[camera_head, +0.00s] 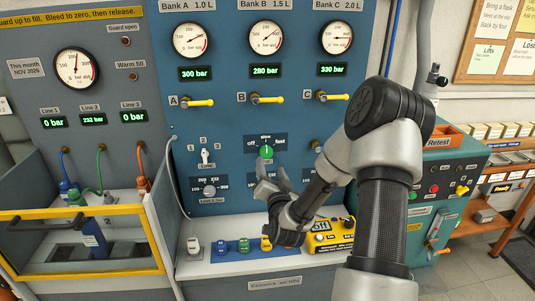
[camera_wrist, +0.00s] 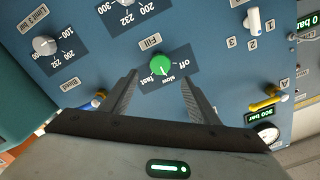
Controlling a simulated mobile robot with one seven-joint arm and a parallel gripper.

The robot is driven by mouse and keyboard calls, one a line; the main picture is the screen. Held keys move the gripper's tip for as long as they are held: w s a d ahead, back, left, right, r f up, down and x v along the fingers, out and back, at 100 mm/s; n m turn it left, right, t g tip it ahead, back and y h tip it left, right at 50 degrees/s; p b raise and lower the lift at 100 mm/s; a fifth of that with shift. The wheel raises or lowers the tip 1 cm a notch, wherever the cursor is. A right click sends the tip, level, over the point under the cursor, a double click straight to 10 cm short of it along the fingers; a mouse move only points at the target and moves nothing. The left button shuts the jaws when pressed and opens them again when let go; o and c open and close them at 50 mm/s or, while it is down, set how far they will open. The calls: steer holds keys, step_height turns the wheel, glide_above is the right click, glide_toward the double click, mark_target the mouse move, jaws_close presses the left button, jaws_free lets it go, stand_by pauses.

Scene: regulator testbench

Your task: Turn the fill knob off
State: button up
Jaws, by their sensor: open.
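The green round fill knob (camera_head: 266,152) is on the blue panel, under its dark label plate marked off, slow and fast. Its white mark appears to point at slow. In the wrist view, which is upside down, the knob (camera_wrist: 159,65) sits between and just beyond my fingertips. My gripper (camera_wrist: 158,76) is open, with a finger on either side of the knob's line and nothing held. In the head view my gripper (camera_head: 272,175) is just below the knob, partly hidden by my wrist. I cannot tell whether a finger touches the knob.
A white Line selector (camera_head: 205,157) and a grey limit knob (camera_head: 210,189) are left of the fill knob. Yellow bank levers (camera_head: 267,100) are above. Below, a ledge holds several small fittings (camera_head: 193,246) and a yellow box (camera_head: 330,239).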

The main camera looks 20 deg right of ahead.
mark_target(267, 153)
steer(key=p+x, duration=0.1)
steer(key=x, duration=0.8)
steer(key=shift+f, duration=0.1)
steer(key=c, duration=1)
steer(key=shift+c, duration=0.2)
